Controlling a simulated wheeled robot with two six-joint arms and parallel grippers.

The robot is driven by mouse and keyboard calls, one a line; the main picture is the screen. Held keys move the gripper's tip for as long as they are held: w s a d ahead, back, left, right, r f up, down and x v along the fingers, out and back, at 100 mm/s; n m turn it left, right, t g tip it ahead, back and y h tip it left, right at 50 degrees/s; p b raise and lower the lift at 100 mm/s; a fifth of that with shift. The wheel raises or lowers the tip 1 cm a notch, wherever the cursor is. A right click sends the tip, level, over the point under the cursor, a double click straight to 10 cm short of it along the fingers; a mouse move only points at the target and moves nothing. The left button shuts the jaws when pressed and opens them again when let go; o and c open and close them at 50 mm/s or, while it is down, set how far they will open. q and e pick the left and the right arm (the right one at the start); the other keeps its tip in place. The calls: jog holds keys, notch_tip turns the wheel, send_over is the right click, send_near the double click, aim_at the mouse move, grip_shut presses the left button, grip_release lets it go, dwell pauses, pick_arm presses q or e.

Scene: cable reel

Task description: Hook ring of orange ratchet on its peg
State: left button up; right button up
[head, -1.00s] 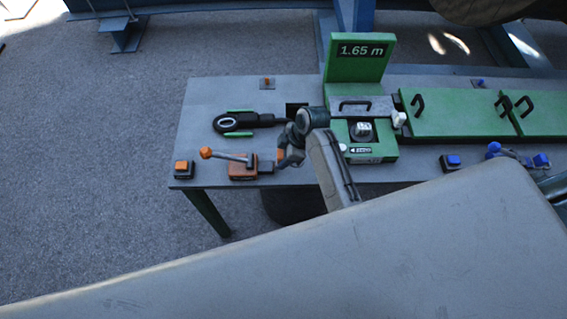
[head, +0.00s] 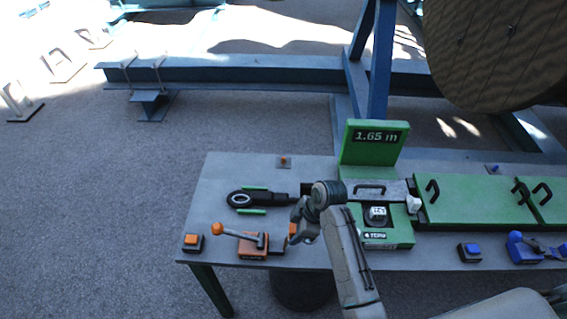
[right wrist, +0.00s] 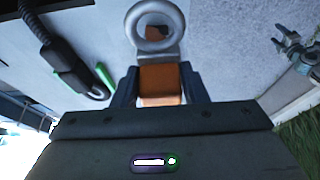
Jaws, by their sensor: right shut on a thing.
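The orange ratchet (head: 253,245) stands near the table's front edge, its lever ending in an orange knob (head: 217,228). My right gripper (head: 298,232) is just right of it. It is shut on an orange block (right wrist: 160,85) that carries a grey ring (right wrist: 160,28), both between or just beyond the jaws in the right wrist view. A brownish patch shows through the ring; I cannot tell whether it is a peg in the ring or something behind it. A small plate with an orange mark (head: 284,161) sits at the table's back. My left gripper does not show clearly.
A green stand with a 1.65 m sign (head: 374,143) is to the right. An orange-topped block (head: 193,243) stands at the front left. A blue ratchet (head: 525,246) is far right.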

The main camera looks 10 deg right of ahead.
aim_at(294, 228)
notch_tip(294, 228, up, 3)
jog(key=shift+f+p, duration=0.2)
jog(key=shift+p, duration=0.8)
jog(key=shift+r, duration=2.65)
